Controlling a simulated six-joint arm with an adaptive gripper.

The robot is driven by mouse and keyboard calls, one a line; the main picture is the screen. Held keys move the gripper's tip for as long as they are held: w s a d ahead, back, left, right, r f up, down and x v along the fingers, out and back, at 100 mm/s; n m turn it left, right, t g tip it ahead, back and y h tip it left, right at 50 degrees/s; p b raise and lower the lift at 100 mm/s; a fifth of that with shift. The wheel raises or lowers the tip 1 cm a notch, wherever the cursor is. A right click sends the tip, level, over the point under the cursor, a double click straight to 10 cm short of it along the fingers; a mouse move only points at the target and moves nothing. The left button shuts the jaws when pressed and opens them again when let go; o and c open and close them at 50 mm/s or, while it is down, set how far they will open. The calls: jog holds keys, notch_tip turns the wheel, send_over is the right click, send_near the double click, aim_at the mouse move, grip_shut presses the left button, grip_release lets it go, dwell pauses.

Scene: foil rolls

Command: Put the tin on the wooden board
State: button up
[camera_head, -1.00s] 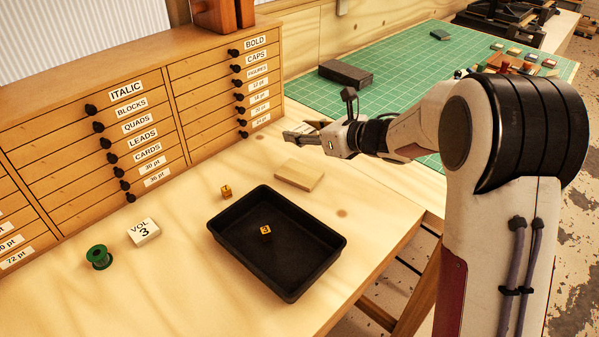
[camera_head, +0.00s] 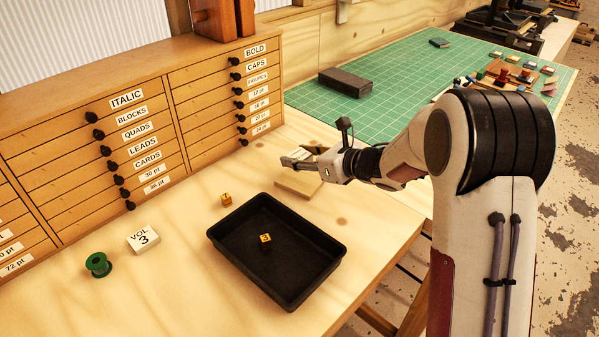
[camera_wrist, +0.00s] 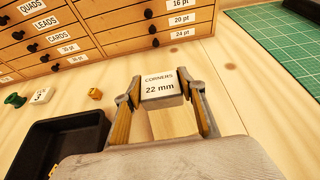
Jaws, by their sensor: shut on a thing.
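The tin (camera_wrist: 159,86) is a small block with a white label reading "CORNERS 22 mm", seen in the wrist view. My gripper (camera_wrist: 163,92) is shut on it, one finger on each side. In the head view, my gripper (camera_head: 296,161) and the tin (camera_head: 301,154) are at the wooden board, overlapping its far part in the picture. The wooden board (camera_head: 297,186) is a pale flat slab on the bench; it also shows between my fingers in the wrist view (camera_wrist: 174,124). I cannot tell whether the tin touches the board.
A black tray (camera_head: 236,273) with a yellow numbered cube (camera_head: 265,239) lies in front of the board. Another yellow cube (camera_head: 226,199), a "VOL 3" block (camera_head: 143,240) and a green spool (camera_head: 98,265) stand left. A drawer cabinet (camera_head: 60,140) lines the back; a green mat (camera_head: 400,90) lies beyond.

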aim_at(300, 180)
jog(key=shift+f, duration=0.7)
jog(key=shift+f, duration=1.85)
jog(key=shift+f, duration=0.2)
jog(key=o, duration=1.2)
jog(key=shift+c, duration=0.2)
jog(key=shift+r, duration=0.2)
jog(key=shift+s+d+r, duration=0.25)
jog(key=shift+s+d, duration=0.1)
jog(key=shift+d, duration=0.05)
jog(key=v, duration=1)
jog(key=shift+s+d+r, duration=0.15)
jog(key=shift+s+d, duration=0.05)
jog(key=shift+s, duration=0.1)
